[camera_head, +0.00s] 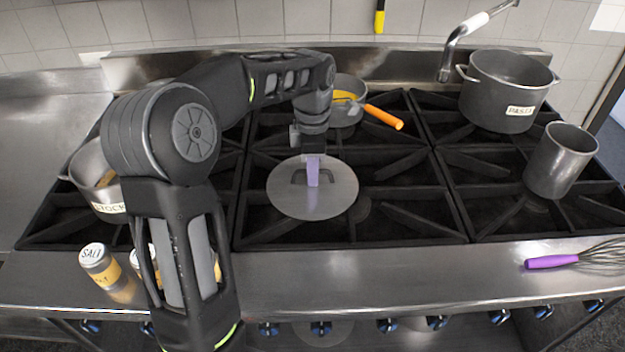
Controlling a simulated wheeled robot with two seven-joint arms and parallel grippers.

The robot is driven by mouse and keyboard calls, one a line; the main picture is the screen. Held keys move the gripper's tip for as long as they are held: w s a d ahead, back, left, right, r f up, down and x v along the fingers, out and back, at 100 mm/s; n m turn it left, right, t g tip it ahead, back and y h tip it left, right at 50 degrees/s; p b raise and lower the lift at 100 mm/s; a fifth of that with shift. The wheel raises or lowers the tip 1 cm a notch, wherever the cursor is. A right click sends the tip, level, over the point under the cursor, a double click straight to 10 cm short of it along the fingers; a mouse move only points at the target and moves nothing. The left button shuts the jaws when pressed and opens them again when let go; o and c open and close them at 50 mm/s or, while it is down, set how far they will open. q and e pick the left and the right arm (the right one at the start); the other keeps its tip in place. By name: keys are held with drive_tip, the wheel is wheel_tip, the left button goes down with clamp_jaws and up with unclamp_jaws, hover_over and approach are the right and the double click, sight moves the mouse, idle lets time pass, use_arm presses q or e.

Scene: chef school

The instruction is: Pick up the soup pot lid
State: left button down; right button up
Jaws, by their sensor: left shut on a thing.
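The soup pot lid (335,203) is a flat round grey metal disc with a dark loop handle at its middle. It shows over the middle of the black stove grates; I cannot tell whether it touches them. My left gripper (313,181) comes down from above onto the lid's handle and is shut on it. A pale purple finger shows at the handle; the other finger is hidden. My right gripper is not in view.
A pan with an orange handle (384,117) stands behind the lid. A pot labelled PASTA (505,95) and a tall metal pot (558,165) stand right. A STOCK pot (88,165), a salt shaker (100,266) and a purple-handled whisk (552,262) are nearby.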

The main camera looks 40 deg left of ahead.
use_arm(q)
drive_tip(key=shift+r, duration=0.15)
wheel_tip(320, 180, up, 5)
drive_tip(key=shift+w+f, duration=0.1)
wheel_tip(320, 180, up, 4)
drive_tip(key=shift+p, duration=1.05)
drive_tip(key=shift+r+p, duration=0.55)
drive_tip(key=shift+f, duration=0.1)
